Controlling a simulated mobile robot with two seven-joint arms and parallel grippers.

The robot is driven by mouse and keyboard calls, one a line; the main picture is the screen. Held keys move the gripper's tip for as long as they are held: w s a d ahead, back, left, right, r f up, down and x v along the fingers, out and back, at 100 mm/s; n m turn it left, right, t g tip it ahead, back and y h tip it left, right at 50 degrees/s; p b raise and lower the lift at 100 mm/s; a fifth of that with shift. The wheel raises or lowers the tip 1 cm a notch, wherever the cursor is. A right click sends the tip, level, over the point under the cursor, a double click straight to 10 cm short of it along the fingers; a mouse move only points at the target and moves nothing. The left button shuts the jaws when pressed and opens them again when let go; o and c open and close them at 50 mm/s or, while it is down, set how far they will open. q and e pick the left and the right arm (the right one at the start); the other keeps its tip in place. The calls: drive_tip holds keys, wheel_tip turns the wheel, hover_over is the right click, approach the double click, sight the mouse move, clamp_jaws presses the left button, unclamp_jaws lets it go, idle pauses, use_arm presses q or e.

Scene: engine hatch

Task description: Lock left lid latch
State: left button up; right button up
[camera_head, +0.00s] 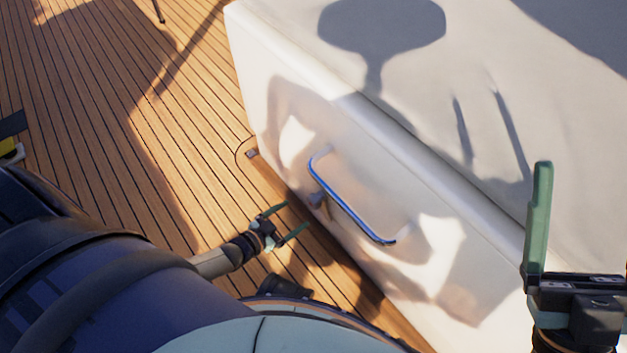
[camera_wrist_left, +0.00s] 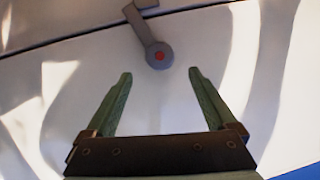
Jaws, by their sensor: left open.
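In the left wrist view the latch (camera_wrist_left: 158,56) is a grey lever with a round end and a red dot, on a white surface. Its arm runs up and slightly left to a grey bracket at the top edge. My left gripper (camera_wrist_left: 158,78) is open and empty, with the latch beyond and between its green fingertips, apart from them. In the head view my left gripper (camera_head: 294,216) is in front of the white hatch (camera_head: 460,235), below a small grey piece (camera_head: 317,199) that looks like the latch. My right gripper (camera_head: 582,220) is at the lower right; one finger shows clearly, set wide.
A blue and chrome handle (camera_head: 350,205) stands out from the hatch's front face, just right of my left gripper. Wooden deck (camera_head: 130,110) lies open to the left. Shadows fall across the hatch.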

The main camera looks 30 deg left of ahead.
sight(311, 204)
use_arm(q)
drive_tip(key=b+x, duration=0.4)
drive_tip(key=x, duration=0.5)
drive_tip(key=shift+w+f+b, duration=0.1)
drive_tip(key=shift+f+b, duration=0.2)
drive_tip(key=shift+w+d, duration=0.1)
drive_tip(key=shift+w, duration=0.2)
use_arm(e)
wheel_tip(311, 204, down, 6)
drive_tip(key=shift+w+a+f, duration=0.2)
drive_tip(key=shift+a, duration=0.25)
